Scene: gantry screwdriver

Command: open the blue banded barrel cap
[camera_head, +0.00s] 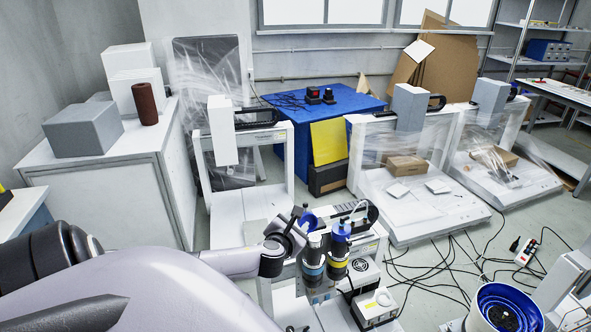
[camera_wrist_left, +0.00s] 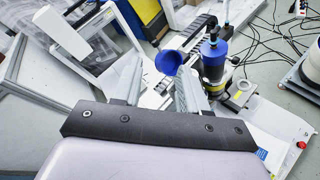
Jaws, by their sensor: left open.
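The blue-banded barrel (camera_head: 313,262) stands on the machine in the head view. A blue round cap (camera_head: 307,222) is tilted up at its top. In the left wrist view the blue cap (camera_wrist_left: 167,62) shows as a disc beyond and between the fingers; the barrel under it is hidden. A yellow-banded barrel (camera_head: 337,252) with a blue top stands close to its right; it also shows in the left wrist view (camera_wrist_left: 213,62). My left gripper (camera_wrist_left: 160,85) is open; I cannot tell whether a finger touches the cap. My right gripper is not in view.
A small white box (camera_head: 376,308) stands just right of the barrels. A large blue-lined round bowl (camera_head: 508,310) is at the lower right. Cables and a power strip (camera_head: 525,251) lie on the floor. A blue table (camera_head: 352,103) stands farther back.

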